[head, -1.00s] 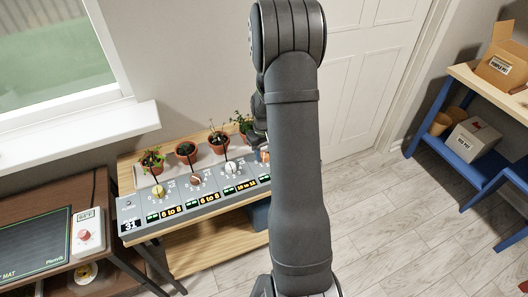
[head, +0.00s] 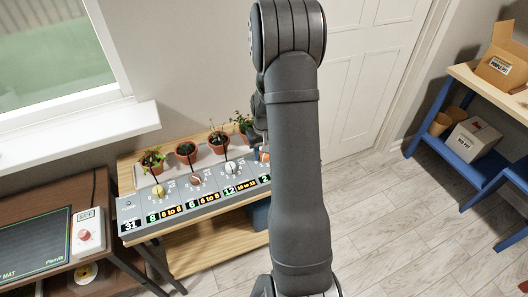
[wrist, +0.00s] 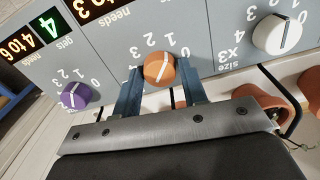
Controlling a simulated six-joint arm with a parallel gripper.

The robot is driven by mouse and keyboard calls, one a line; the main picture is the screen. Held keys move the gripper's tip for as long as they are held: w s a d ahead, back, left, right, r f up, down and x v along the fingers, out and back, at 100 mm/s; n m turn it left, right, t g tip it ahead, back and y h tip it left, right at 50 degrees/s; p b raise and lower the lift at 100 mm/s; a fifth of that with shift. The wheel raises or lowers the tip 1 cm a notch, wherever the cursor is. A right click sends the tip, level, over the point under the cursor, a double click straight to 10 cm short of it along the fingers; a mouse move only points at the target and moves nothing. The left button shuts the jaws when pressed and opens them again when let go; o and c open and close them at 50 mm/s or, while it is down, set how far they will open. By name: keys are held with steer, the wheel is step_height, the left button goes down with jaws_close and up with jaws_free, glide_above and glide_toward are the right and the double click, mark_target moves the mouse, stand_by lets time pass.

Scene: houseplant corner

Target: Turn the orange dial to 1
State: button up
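The orange dial (wrist: 159,68) is near the top middle of the wrist view, on a grey panel (wrist: 215,55) with numerals 0 to 3 around it. A thin pale mark crosses its face and seems to point near the 1; its exact angle is hard to read. My gripper (wrist: 160,76) has its two blue fingers on either side of the dial, with what looks like a narrow gap on each side.
A purple dial (wrist: 75,95) and a white dial (wrist: 277,34) flank the orange one in the wrist view. Potted plants (head: 186,149) stand behind the panel. A control box (head: 87,231) is on the left table. Blue shelving (head: 470,150) stands right.

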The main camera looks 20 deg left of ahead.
steer(key=shift+o, duration=1.4)
step_height(320, 180, up, 17)
steer(key=shift+r, duration=0.2)
step_height(320, 180, down, 18)
steer(key=shift+r, duration=0.25)
steer(key=shift+r, duration=0.1)
